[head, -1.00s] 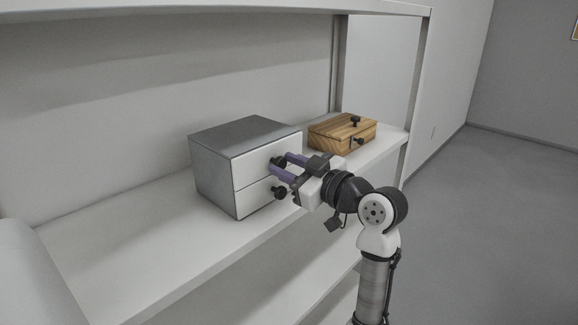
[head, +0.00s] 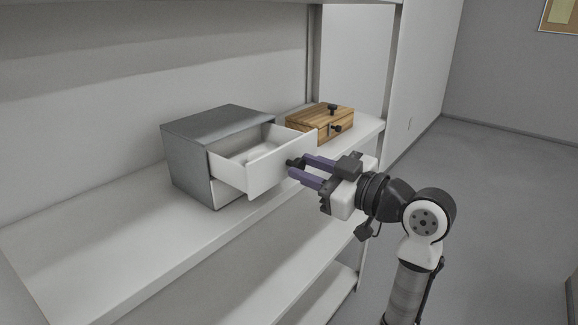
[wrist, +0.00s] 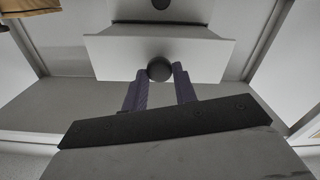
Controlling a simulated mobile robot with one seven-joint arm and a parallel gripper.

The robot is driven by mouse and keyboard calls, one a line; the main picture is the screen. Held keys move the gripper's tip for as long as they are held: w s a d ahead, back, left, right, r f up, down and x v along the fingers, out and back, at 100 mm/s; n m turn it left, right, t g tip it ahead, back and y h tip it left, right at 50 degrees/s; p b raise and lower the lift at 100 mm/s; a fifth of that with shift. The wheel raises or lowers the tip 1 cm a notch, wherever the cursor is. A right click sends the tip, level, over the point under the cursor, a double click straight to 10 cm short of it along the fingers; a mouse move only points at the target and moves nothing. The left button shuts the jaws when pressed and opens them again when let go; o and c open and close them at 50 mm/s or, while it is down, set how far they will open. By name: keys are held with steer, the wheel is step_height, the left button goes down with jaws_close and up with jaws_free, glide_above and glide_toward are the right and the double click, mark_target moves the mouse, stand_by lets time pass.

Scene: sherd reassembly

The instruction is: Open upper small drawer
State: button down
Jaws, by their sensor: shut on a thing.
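The grey drawer box (head: 190,140) stands on the white shelf. Its upper small drawer (head: 268,170) is pulled well out, and its inside shows from above with a pale, indistinct thing (head: 262,155) in it. My gripper (head: 293,168) is shut on the drawer's dark round knob (wrist: 159,69), one purple finger on each side of it in the wrist view. The lower drawer (head: 226,193) is mostly hidden behind the upper one. Its dark knob (wrist: 161,4) shows at the top edge of the wrist view.
A wooden box (head: 318,122) with dark knobs stands on the shelf (head: 120,222) just right of the drawer box, close to the open drawer's front. The shelf in front and to the left is bare. A shelf post stands behind the wooden box.

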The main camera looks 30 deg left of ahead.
steer(key=shift+d, duration=0.1)
steer(key=c, duration=1.1)
jaws_free()
steer(key=s+d+b, duration=0.1)
steer(key=d+b, duration=0.1)
steer(key=d, duration=1.1)
steer(key=shift+d+b, duration=0.35)
steer(key=shift+d, duration=0.05)
steer(key=shift+d, duration=0.1)
